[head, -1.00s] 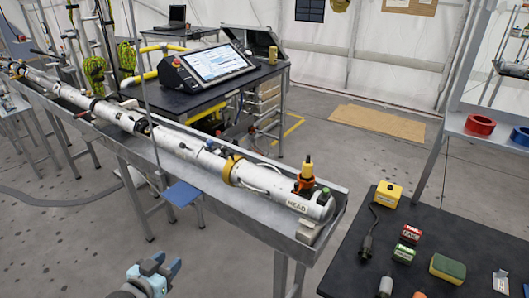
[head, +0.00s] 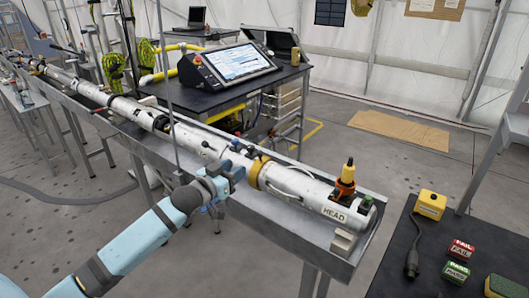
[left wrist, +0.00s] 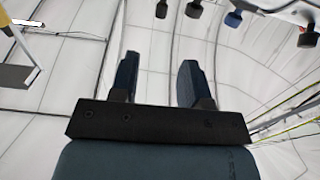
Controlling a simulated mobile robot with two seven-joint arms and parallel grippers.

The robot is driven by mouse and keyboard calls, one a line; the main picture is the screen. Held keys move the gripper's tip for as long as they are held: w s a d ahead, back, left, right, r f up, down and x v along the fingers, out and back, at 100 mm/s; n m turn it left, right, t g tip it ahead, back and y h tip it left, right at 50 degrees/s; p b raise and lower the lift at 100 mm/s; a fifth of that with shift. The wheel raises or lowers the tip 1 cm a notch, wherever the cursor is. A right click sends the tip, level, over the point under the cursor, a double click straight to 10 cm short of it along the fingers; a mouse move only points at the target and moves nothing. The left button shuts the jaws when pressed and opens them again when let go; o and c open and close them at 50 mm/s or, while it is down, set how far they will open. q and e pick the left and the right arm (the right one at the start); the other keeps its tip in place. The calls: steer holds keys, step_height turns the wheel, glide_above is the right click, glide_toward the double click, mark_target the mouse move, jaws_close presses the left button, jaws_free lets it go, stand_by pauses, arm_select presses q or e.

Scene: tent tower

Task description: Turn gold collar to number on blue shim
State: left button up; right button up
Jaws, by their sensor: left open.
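The gold collar (head: 257,170) is a band around the long white tube (head: 290,182), left of the end marked HEAD. No number on it can be read. My left gripper (head: 231,174) is open and empty, just left of the collar and near the front of the tube; I cannot tell whether it touches anything. In the left wrist view its two dark fingers (left wrist: 158,80) stand apart with nothing between them, against white tent panels. I cannot make out a blue shim; my gripper and wrist cover that stretch of the trough's front edge. My right gripper is out of view.
The tube lies in a grey metal trough (head: 300,228) on legs. An orange-and-yellow fitting (head: 346,177) stands up near its end. A dark table (head: 425,250) at the right holds a yellow box (head: 430,204) and red and green boxes. A console (head: 238,62) stands behind.

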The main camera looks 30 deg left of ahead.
mark_target(259, 152)
arm_select(q)
steer(key=w, duration=0.8)
steer(key=w+d, duration=0.1)
steer(key=w, duration=0.3)
steer(key=shift+w, duration=0.1)
steer(key=shift+c, duration=0.4)
jaws_close()
